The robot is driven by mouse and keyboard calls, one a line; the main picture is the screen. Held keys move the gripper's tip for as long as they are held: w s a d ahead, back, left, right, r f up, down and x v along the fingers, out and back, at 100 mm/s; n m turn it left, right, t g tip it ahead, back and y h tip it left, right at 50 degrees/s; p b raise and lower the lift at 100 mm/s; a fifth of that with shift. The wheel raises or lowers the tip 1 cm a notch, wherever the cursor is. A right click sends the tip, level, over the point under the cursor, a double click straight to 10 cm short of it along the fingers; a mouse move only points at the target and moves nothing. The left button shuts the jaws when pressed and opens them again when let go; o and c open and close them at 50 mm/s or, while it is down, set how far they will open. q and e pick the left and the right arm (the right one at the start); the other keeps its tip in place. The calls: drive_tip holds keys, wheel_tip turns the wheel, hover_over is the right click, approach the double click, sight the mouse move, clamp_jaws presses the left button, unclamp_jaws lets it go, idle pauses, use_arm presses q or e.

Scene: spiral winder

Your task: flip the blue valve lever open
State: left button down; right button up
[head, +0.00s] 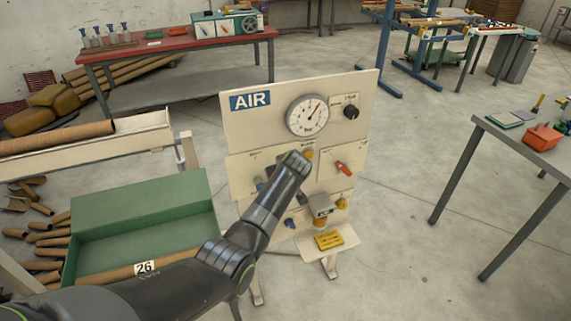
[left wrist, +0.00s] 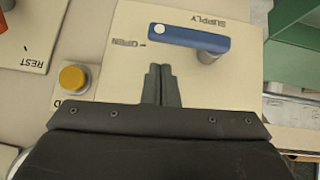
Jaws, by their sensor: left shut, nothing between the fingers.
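The blue valve lever (left wrist: 190,38) is on the cream panel, under a label reading SUPPLY that appears upside down. In the left wrist view its bar runs from a grey pivot at right to a white-dotted free end at left, beside the printed word OPEN. In the head view only a small blue part (head: 259,184) shows; my arm hides the rest. My left gripper (left wrist: 161,70) is shut and empty, with its tips close to the lever and a small visible gap between. In the head view its fingers are mostly hidden by my wrist. My right gripper is not in view.
The AIR panel (head: 235,121) also carries a round gauge (head: 307,115), a black knob (head: 350,112), a red lever (head: 344,168) and a yellow button (left wrist: 73,78). A green tray (head: 140,207) stands at left. Floor to the panel's right is clear.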

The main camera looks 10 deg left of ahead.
use_arm(q)
drive_tip(key=b+v, duration=0.1)
drive_tip(key=v, duration=1)
drive_tip(key=shift+w+r+b, duration=0.3)
drive_tip(key=shift+w, duration=0.05)
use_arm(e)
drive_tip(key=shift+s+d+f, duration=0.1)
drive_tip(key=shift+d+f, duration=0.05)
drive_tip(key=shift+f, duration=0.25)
use_arm(q)
drive_tip(key=shift+d, duration=0.1)
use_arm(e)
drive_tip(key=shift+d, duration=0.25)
